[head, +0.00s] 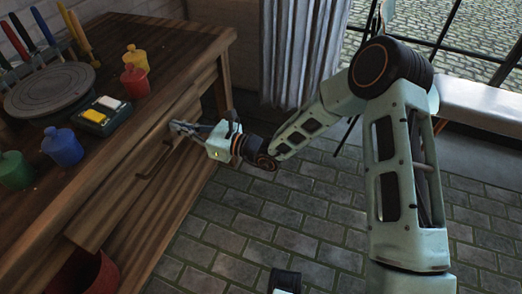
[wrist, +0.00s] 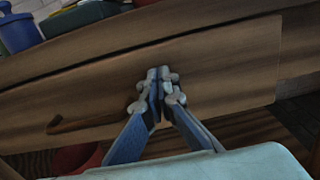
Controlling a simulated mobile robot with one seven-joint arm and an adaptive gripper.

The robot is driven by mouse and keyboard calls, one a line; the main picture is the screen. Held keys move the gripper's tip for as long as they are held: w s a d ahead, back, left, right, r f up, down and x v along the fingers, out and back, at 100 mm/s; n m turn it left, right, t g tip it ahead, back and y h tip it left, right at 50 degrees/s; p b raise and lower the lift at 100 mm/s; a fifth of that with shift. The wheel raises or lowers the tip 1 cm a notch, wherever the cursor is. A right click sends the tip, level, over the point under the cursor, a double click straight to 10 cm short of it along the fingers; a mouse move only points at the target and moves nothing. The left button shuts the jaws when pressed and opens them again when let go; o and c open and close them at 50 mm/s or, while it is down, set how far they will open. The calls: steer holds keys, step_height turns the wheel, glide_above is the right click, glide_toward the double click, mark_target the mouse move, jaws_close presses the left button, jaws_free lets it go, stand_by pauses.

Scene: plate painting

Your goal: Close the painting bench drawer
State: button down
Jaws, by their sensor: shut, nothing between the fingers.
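The wooden painting bench (head: 150,42) fills the left of the head view. Its drawer front (head: 110,210) faces right and carries a dark bar handle (head: 160,158). In the wrist view the drawer front (wrist: 225,65) spans the picture, with the handle (wrist: 85,123) at lower left. My gripper (head: 178,127) is shut and empty, its fingertips at or very near the drawer front, beyond the handle's far end. The closed fingertips (wrist: 160,76) show against the wood in the wrist view. I cannot tell whether they touch, or how far the drawer stands out.
On the bench top are yellow (head: 135,60), red (head: 135,81), blue (head: 62,146) and green (head: 15,170) paint pots, a paint box (head: 103,115) and a round turntable (head: 50,88). A red bucket (head: 98,275) sits under the bench. The brick floor (head: 225,225) is open to the right.

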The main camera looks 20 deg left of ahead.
mark_target(168, 122)
steer(key=a, duration=0.3)
steer(key=shift+w+a, duration=0.15)
steer(key=shift+a, duration=0.2)
steer(key=shift+a+r, duration=0.1)
